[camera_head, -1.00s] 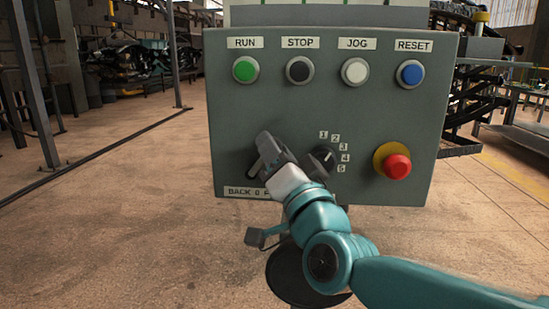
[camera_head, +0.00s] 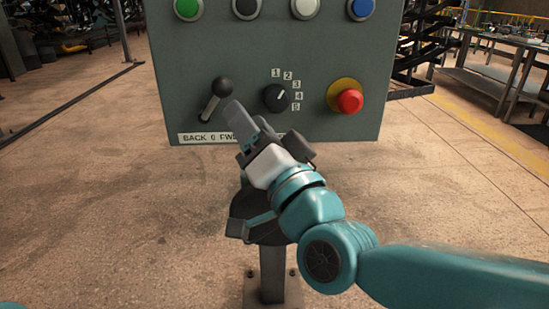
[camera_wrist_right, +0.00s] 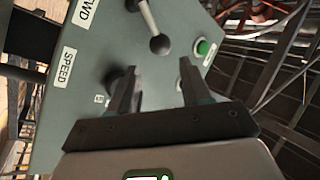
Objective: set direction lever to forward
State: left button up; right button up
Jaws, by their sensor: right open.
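The direction lever (camera_head: 213,101) is a metal shaft with a black ball knob on the grey control panel (camera_head: 330,55). Its knob leans up and to the right, above the "BACK 0 FWD" label (camera_head: 207,137), whose right end my gripper partly covers. In the right wrist view the lever (camera_wrist_right: 158,38) stands beyond the fingertips, apart from them. My right gripper (camera_head: 266,128) is open and empty, in front of the panel, below and right of the lever. In the wrist view its two fingers (camera_wrist_right: 160,82) are spread apart. My left gripper is out of view.
A black speed knob (camera_head: 276,98) numbered 1 to 5 is right of the lever. A red emergency button (camera_head: 349,101) is further right. Several push buttons, including a green one (camera_head: 187,8), line the top. Open floor lies left of the panel.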

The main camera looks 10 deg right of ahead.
jog(key=v, duration=0.8)
jog(key=w+f+n+g+h, duration=0.1)
jog(key=w+f+g, duration=0.15)
jog(key=f, duration=0.95)
jog(key=w+f+n+g+h, duration=0.15)
jog(key=f+g, duration=0.25)
jog(key=f, duration=0.7)
jog(key=w+f+g+h, duration=0.15)
jog(key=f+g, duration=0.25)
jog(key=f, duration=0.8)
jog(key=s+d+f+g+y, duration=0.1)
jog(key=s+f+g, duration=0.4)
jog(key=s+f, duration=0.65)
jog(key=s+d+f+g, duration=0.2)
jog(key=s+f+g, duration=0.45)
jog(key=f, duration=0.85)
notch_tip(320, 180, up, 30)
jog(key=t+p, duration=0.1)
jog(key=p, duration=2.8)
jog(key=shift+s+a+t, duration=0.15)
jog(key=shift+s+t, duration=0.1)
jog(key=shift+t, duration=0.05)
